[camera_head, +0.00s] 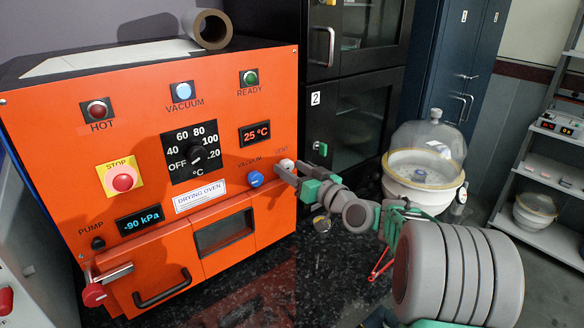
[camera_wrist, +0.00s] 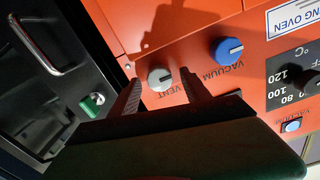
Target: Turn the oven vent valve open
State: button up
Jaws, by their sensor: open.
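The orange drying oven (camera_head: 215,215) stands on the dark counter. Its vent valve is a small light grey knob (camera_head: 287,164) at the right of the front panel, under the VENT label. The knob (camera_wrist: 159,78) also shows in the wrist view, with a white mark on its face. My gripper (camera_head: 283,170) is at the knob; in the wrist view my gripper's two dark fingers (camera_wrist: 162,92) are apart, one on each side of the knob. I cannot tell whether either finger touches it. The blue VACUUM knob (camera_head: 255,179) is to the left of the vent knob.
The oven displays read -90 kPa (camera_head: 139,219) and 25 °C (camera_head: 255,133). A glass desiccator (camera_head: 423,165) stands to the right, behind my arm. Red-handled tongs (camera_head: 381,265) lie on the counter below my arm. Dark cabinets (camera_head: 357,110) stand behind.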

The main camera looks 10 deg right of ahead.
jog(key=shift+c, duration=0.6)
grip_shut()
